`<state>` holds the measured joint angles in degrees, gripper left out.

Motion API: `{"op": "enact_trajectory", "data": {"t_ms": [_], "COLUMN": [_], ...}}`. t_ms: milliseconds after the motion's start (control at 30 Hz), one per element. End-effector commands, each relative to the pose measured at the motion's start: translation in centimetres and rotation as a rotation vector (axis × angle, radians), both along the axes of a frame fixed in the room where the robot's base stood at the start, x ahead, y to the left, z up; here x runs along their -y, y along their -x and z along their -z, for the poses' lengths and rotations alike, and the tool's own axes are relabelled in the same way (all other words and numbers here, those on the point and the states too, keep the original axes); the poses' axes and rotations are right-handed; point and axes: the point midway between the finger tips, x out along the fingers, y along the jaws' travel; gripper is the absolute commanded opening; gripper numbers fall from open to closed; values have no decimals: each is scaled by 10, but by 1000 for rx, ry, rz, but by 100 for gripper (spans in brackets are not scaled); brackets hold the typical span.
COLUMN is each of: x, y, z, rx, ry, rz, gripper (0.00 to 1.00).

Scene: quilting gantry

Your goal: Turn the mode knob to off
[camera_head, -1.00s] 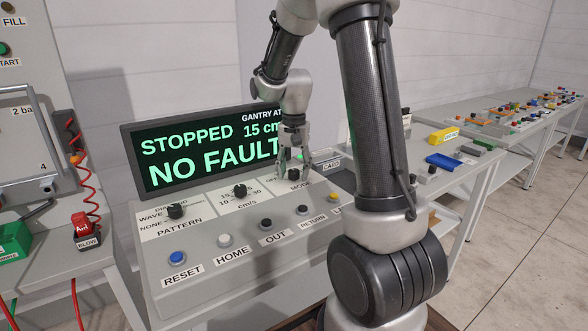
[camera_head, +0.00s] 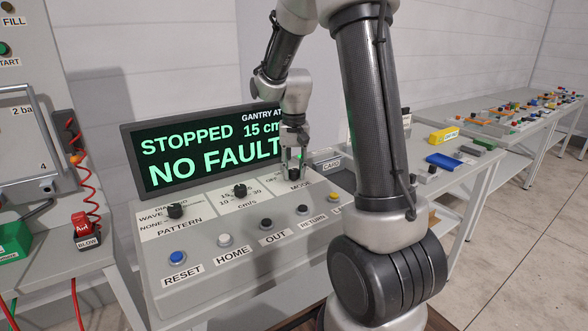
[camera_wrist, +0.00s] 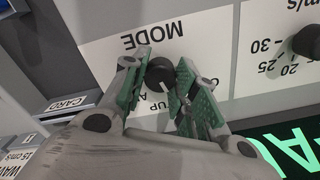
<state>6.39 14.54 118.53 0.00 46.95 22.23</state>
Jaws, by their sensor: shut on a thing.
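The mode knob (camera_wrist: 160,74) is a small round black knob with a light pointer line, on a white plate marked MODE. In the wrist view it sits between the two green-padded fingers of my gripper (camera_wrist: 163,84), which are shut on it. The line on the knob points down in that view, towards my palm. The setting words around the knob are mostly hidden by the fingers. In the head view my gripper (camera_head: 293,165) reaches down onto the mode knob (camera_head: 294,175) at the right of the console's dial row.
A display (camera_head: 205,148) behind the console reads STOPPED, 15 cm, NO FAULT. The speed knob (camera_head: 239,191) and pattern knob (camera_head: 175,211) stand to the left. Several push buttons, with the blue RESET (camera_head: 177,257) at the left, line the front. A bench with loose parts is at right.

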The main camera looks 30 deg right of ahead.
Motion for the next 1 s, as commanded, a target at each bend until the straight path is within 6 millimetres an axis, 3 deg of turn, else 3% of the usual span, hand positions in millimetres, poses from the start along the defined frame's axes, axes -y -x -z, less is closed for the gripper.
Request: {"op": "enact_trajectory", "data": {"t_ms": [500, 1000], "x": [0, 0], "y": [-1, -1], "z": [-1, -1], "rx": [2, 2], "ry": [1, 1], "rz": [-404, -548], "gripper": [5, 5]}}
